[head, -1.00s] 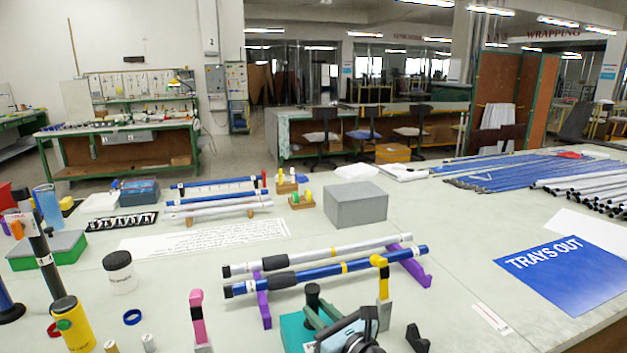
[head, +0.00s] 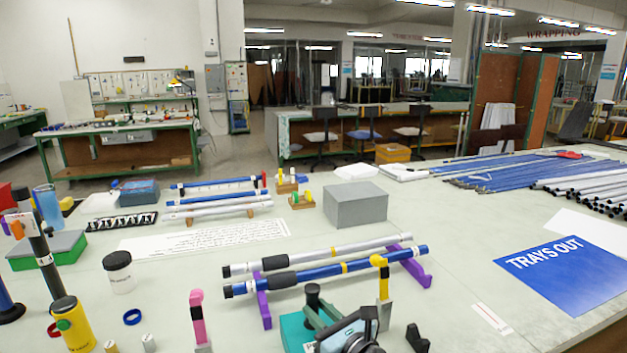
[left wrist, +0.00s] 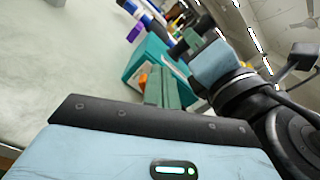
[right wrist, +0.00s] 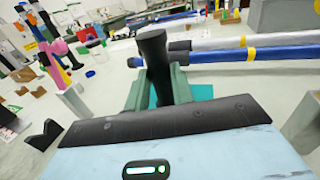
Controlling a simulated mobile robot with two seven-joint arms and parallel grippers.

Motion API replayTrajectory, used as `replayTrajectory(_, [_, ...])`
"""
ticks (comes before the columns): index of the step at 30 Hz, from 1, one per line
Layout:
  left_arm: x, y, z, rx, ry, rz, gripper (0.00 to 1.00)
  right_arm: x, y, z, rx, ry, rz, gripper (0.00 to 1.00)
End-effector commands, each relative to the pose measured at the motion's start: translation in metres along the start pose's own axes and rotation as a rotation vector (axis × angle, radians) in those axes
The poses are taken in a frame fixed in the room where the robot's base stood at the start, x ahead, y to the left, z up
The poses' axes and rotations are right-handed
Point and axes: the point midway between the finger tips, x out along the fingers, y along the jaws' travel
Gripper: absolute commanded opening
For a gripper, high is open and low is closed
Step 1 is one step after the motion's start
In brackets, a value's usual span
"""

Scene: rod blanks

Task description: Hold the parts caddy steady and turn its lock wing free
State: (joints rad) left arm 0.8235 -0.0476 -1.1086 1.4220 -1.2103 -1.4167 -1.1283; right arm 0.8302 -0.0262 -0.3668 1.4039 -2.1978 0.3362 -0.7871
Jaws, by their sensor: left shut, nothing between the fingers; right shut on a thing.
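The teal parts caddy (head: 296,331) stands at the front edge of the head view, partly hidden by my right gripper (head: 319,312). Its upright black handle (right wrist: 154,60) is between my right fingers, which are shut on it. The caddy also shows in the left wrist view (left wrist: 150,52). There, my left gripper (left wrist: 162,82) is shut and empty, with its fingertips close to the caddy's side. A small orange part (left wrist: 143,77), perhaps the lock wing, shows beside the left fingertips. I cannot tell whether they touch it. My left gripper is not visible in the head view.
Behind the caddy, a blue rod (head: 318,275) and a grey rod (head: 330,253) lie on purple stands. A pink-topped post (head: 197,308) stands left, a yellow-topped post (head: 382,278) right. A small black cradle (head: 417,338) sits further right. Bare table lies beyond it.

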Motion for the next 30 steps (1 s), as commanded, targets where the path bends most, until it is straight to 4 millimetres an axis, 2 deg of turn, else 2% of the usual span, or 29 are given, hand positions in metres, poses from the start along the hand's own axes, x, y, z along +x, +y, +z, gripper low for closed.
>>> replayTrajectory(30, [-0.0004, 0.0023, -0.0083, 0.001, 0.0, 0.0, 0.0, -0.0001, -0.0001, -0.0005, 0.0, 0.001, 0.0, 0.0])
